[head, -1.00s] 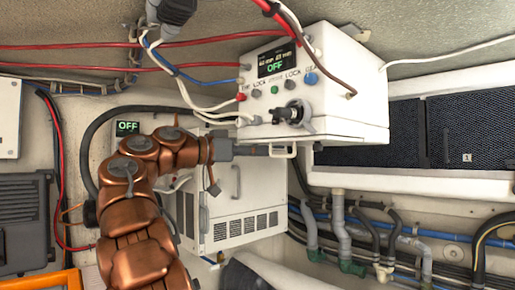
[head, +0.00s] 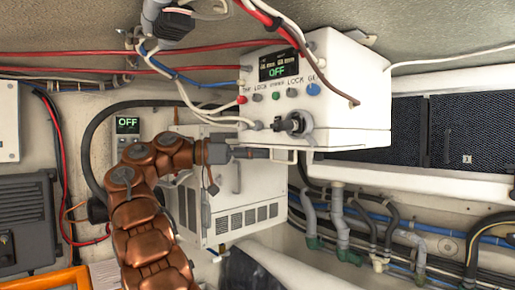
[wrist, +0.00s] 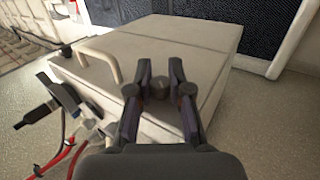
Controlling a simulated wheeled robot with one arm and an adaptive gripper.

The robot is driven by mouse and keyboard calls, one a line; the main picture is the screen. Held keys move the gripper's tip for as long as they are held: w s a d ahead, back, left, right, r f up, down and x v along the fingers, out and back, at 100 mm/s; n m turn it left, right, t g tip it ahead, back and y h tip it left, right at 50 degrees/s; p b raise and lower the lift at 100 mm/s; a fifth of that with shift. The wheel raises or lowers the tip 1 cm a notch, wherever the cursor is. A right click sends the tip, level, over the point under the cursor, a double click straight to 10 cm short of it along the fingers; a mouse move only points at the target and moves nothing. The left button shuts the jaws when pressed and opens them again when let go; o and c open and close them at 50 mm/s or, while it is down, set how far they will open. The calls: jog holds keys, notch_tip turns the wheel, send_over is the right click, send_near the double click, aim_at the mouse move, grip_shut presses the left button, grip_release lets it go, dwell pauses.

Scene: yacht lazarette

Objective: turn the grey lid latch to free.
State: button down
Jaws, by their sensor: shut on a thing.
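The grey lid latch appears as a small dark grey knob (wrist: 160,84) on the pale panel of the white box in the wrist view. My gripper (wrist: 161,78) is shut on it, one finger on each side. The latch's marking and exact angle are hidden by the fingers. In the head view my gripper (head: 262,153) reaches in from the left, just under the white box (head: 352,100), and the latch is hidden there. A pale bar handle (wrist: 104,60) stands on the same panel, left of my fingers and apart from them.
The box front has a display (head: 278,66) reading OFF, several buttons and a dark round fitting (head: 296,123). Red, white and blue cables hang close on its left. A white vented cabinet (head: 240,215) stands below. Grey pipes (head: 340,215) run at lower right.

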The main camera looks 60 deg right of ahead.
jog(key=shift+w+r+m+g+y+p, duration=0.15)
jog(key=shift+m+g+y+p, duration=0.7)
jog(key=shift+p, duration=0.75)
jog(key=shift+m+g+y+p, duration=0.25)
jog(key=shift+y+p, duration=0.2)
jog(key=shift+p, duration=0.25)
jog(key=shift+f, duration=0.45)
jog(key=c, duration=1.3)
grip_release()
jog(key=shift+o, duration=1.2)
jog(key=shift+r, duration=0.1)
